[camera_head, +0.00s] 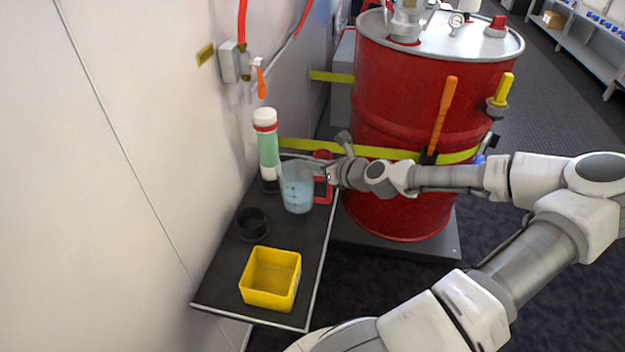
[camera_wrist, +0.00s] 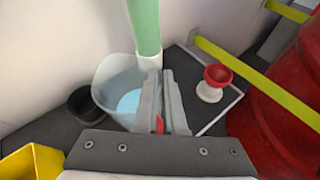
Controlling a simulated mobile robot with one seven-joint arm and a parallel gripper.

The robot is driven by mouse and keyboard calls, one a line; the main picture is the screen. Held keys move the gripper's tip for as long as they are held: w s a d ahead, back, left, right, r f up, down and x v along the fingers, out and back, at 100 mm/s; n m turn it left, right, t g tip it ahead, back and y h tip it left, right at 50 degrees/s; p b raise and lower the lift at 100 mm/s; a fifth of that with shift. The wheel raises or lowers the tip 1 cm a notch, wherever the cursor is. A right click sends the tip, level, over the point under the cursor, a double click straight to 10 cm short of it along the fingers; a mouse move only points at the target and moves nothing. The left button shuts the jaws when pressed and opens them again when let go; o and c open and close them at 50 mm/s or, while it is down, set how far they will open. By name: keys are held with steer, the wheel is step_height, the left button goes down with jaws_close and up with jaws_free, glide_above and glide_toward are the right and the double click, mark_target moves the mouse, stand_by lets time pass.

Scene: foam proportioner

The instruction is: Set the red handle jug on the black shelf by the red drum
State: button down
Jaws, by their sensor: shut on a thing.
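The jug (camera_head: 298,187) is translucent pale blue with a red handle (camera_head: 322,186). It is upright over the far part of the black shelf (camera_head: 300,236), beside the red drum (camera_head: 400,212). I cannot tell whether its base touches the shelf. My gripper (camera_head: 332,174) reaches in from the right and is shut on the red handle. In the wrist view, the jug (camera_wrist: 106,74) is left of my gripper (camera_wrist: 162,98), and a bit of red handle (camera_wrist: 159,125) shows between the fingers.
A green tube with a white cap (camera_head: 268,150) stands close behind the jug. A black cup (camera_head: 252,222) and a yellow bin (camera_head: 270,290) are on the nearer shelf. A red-topped white piece (camera_wrist: 213,83) is near the shelf edge. The wall bounds the left.

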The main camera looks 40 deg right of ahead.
steer(key=shift+f+b, duration=0.95)
steer(key=shift+f, duration=1.15)
steer(key=c, duration=1)
jaws_free()
steer(key=p+v, duration=0.4)
steer(key=v, duration=0.8)
steer(key=shift+p, duration=0.35)
